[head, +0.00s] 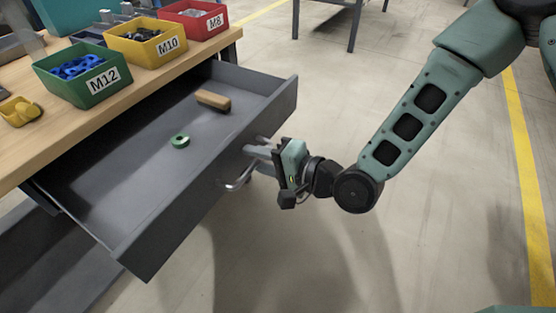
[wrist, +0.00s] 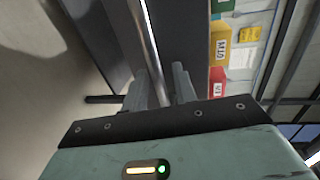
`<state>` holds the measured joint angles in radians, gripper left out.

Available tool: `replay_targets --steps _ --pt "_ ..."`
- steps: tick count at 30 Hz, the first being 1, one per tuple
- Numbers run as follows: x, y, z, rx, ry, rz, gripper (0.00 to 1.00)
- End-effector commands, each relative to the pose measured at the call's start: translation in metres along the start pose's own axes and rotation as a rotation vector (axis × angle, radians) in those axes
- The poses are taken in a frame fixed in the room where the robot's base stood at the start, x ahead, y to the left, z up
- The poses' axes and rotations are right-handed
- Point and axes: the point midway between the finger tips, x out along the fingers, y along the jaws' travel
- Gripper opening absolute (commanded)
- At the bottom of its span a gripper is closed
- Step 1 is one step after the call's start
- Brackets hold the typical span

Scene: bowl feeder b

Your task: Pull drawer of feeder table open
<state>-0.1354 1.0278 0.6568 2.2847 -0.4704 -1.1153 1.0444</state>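The grey drawer (head: 120,232) of the feeder table (head: 135,93) stands pulled well out, with its inside in view. Its curved metal handle (head: 236,185) is on the front panel and also shows as a shiny bar in the wrist view (wrist: 148,38). My gripper (head: 256,150) is at the handle, reaching in from the right. In the wrist view its two fingers (wrist: 160,88) lie on either side of the bar, close against it, so it appears shut on the handle. Part of the handle is hidden behind the fingers.
Inside the drawer lie a green ring (head: 180,141) and a tan block (head: 213,100). On the tabletop stand a green M12 bin (head: 108,82), a yellow M10 bin (head: 168,47) and a red M8 bin (head: 213,24). The floor in front is clear.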

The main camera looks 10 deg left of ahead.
Motion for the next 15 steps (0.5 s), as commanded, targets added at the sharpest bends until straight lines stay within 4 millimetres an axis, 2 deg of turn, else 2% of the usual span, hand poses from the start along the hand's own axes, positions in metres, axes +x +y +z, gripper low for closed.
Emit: replay_targets --steps 5,8,15 --pt "-0.004 0.0 0.0 0.0 0.001 0.0 0.28" --pt "-0.015 -0.001 -0.001 0.001 0.002 0.002 0.28" --pt "-0.066 -0.001 -0.001 0.003 0.003 0.003 0.28"
